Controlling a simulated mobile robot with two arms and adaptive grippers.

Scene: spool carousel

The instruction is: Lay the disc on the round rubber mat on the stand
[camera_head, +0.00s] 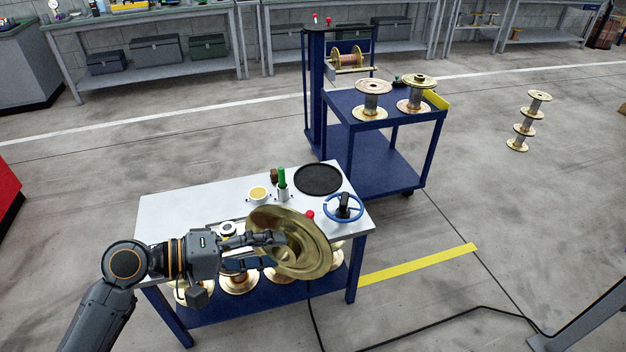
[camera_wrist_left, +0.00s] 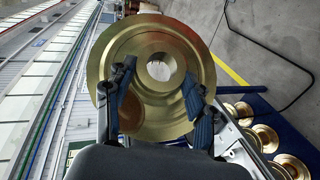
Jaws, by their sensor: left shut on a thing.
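The brass-coloured disc (camera_head: 310,245) has a central hole and is tilted steeply in the air over the front edge of the stand. My left gripper (camera_head: 277,239) is shut on the disc, reaching it from the left. In the left wrist view the disc (camera_wrist_left: 150,38) fills the middle, with the fingers of my left gripper (camera_wrist_left: 160,80) across its lower half. The round black rubber mat (camera_head: 318,179) lies bare at the back right of the stand's pale top (camera_head: 165,212), behind and apart from the disc. My right gripper is not in view.
A blue handwheel (camera_head: 343,208), a red knob (camera_head: 310,215), a green-handled item (camera_head: 282,178) and a yellow-topped cup (camera_head: 258,194) stand near the mat. Spools fill the stand's lower shelf. A blue cart (camera_head: 372,150) with two spools on top stands behind. Floor at right is mostly clear.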

